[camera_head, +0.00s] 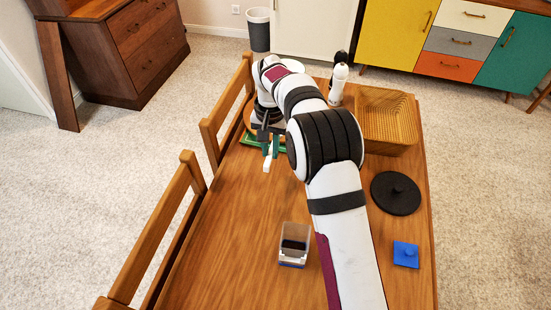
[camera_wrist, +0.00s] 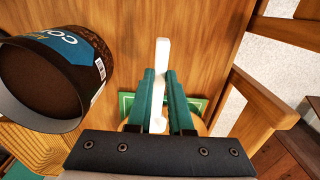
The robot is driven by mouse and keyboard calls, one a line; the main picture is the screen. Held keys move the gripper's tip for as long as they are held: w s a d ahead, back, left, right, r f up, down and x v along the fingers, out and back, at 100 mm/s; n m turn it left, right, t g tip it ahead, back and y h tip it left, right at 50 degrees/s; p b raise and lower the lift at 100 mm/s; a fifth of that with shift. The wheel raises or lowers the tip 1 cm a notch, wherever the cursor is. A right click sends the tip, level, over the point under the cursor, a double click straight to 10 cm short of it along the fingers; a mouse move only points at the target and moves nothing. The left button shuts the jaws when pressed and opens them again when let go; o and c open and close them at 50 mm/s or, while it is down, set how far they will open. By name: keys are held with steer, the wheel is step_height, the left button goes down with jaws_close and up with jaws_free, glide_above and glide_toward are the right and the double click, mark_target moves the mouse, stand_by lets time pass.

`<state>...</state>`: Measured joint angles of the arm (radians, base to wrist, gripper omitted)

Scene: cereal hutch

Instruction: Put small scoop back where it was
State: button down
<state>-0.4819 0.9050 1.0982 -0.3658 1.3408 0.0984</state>
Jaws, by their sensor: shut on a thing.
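My gripper (camera_head: 271,149) has green fingers and hangs over the far left part of the table. It is shut on the small scoop (camera_head: 267,165), a narrow white piece. In the wrist view my gripper (camera_wrist: 160,76) has the scoop (camera_wrist: 162,55) between its fingers, its white end sticking out past the tips. A round, open container (camera_wrist: 80,68) of dark brown contents, with a label reading "CO", is beside the gripper at left in the wrist view. I cannot pick that container out in the head view.
A clear square container (camera_head: 294,245) with dark contents stands at the table's front. A green flat item (camera_head: 249,141) lies near the gripper. Chairs (camera_head: 170,240) line the left edge.

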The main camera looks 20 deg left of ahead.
step_height(320, 180, down, 8)
steer(key=shift+f, duration=0.35)
steer(key=c, duration=0.8)
jaws_free()
